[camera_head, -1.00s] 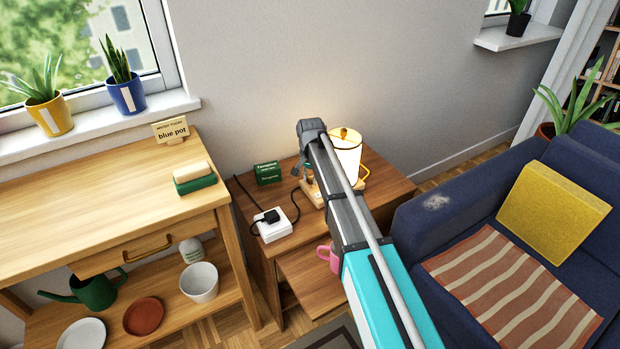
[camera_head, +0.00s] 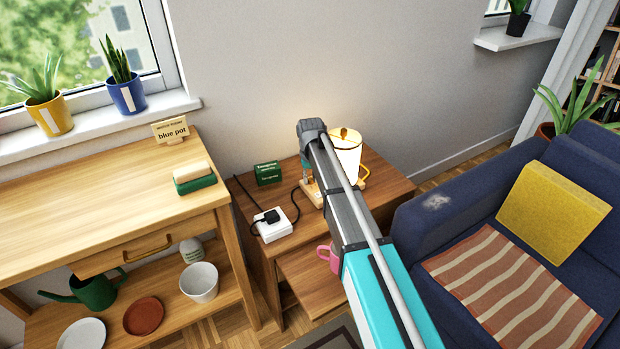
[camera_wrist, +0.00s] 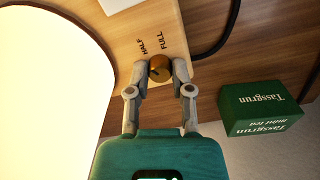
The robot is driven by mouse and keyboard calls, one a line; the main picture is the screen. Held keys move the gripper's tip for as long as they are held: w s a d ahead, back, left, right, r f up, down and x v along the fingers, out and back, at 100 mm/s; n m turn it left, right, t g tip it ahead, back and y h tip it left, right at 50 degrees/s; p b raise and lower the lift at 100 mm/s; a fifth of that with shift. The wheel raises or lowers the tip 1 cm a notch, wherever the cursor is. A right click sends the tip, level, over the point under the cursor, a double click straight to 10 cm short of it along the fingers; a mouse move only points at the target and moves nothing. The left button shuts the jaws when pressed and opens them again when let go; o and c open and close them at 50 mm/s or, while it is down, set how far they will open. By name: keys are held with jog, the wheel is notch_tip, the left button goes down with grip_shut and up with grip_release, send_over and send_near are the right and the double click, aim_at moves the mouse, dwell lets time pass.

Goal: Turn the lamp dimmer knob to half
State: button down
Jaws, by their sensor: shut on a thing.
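The lamp (camera_head: 345,153) is lit and stands on a wooden base (camera_head: 310,191) on the side table, partly hidden by my arm. In the wrist view its bright shade (camera_wrist: 45,95) fills the left side. My gripper (camera_wrist: 160,72) is shut on the knob, one finger on each side. A dark mark shows on the knob's face; which word it points to is hard to tell. In the head view my arm hides the knob.
A green Tassgrun box (camera_wrist: 265,108) stands close to the right of my gripper in the wrist view. A dark cable (camera_wrist: 215,35) runs from the base. A white socket block (camera_head: 273,226) and a pink mug (camera_head: 326,256) are near my arm.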

dwell(0.4)
jog(key=c, duration=0.5)
grip_release()
jog(key=shift+m, duration=0.4)
